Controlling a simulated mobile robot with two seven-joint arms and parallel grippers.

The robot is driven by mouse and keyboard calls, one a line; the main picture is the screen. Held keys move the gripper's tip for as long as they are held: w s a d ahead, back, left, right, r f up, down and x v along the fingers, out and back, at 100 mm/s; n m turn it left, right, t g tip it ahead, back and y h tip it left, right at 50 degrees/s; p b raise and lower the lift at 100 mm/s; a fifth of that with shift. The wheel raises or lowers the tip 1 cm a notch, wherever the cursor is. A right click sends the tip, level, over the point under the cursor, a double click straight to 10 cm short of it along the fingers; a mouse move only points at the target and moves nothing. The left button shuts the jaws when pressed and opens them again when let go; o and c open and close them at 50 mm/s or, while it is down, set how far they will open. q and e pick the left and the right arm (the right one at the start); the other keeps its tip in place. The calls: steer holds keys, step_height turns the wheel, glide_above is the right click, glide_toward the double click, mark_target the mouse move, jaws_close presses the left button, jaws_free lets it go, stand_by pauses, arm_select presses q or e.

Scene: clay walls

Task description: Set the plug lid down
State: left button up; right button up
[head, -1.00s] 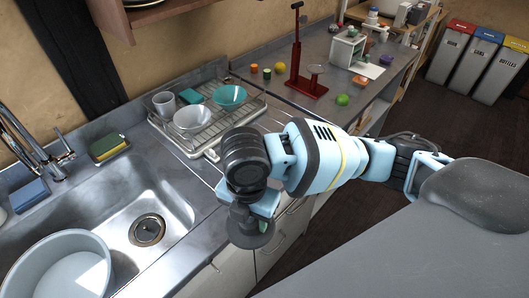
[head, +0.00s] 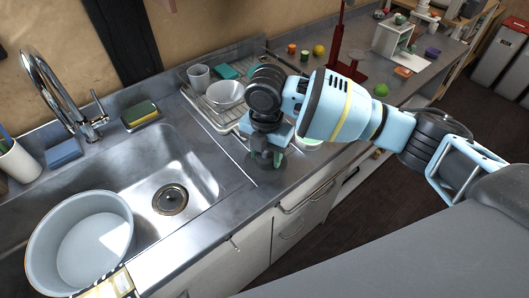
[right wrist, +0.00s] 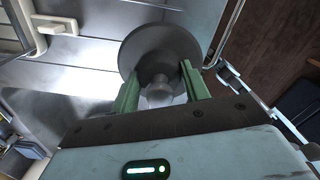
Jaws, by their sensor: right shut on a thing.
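The plug lid (right wrist: 158,42) is a dark grey round disc with a pale rounded knob. In the right wrist view the green fingers of my right gripper (right wrist: 161,88) are shut on its knob. In the head view my right gripper (head: 266,156) points down over the counter strip right of the sink. The plug lid (head: 256,166) shows there as a grey disc under the fingers, partly hidden by them. Whether it touches the counter I cannot tell. The sink drain (head: 170,199) is uncovered. My left gripper is out of view.
The steel sink (head: 150,160) holds a grey-white basin (head: 82,240) at left. A dish rack (head: 205,108) with cup and bowls stands just behind my right gripper. A sponge (head: 140,112) lies behind the sink. Bare counter (head: 232,203) lies between sink and front edge.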

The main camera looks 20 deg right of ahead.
mark_target(264, 154)
steer(key=shift+w+d+f, duration=0.1)
steer(key=shift+w+d, duration=0.05)
steer(key=shift+w, duration=0.55)
steer(key=shift+w+d, duration=0.15)
steer(key=shift+w, duration=0.5)
steer(key=shift+w+d+f, duration=0.1)
steer(key=shift+w+f, duration=0.05)
steer(key=shift+f, duration=1.6)
steer(key=shift+f, duration=0.15)
steer(key=o, duration=1)
steer(key=shift+o, duration=0.2)
step_height(264, 154, up, 12)
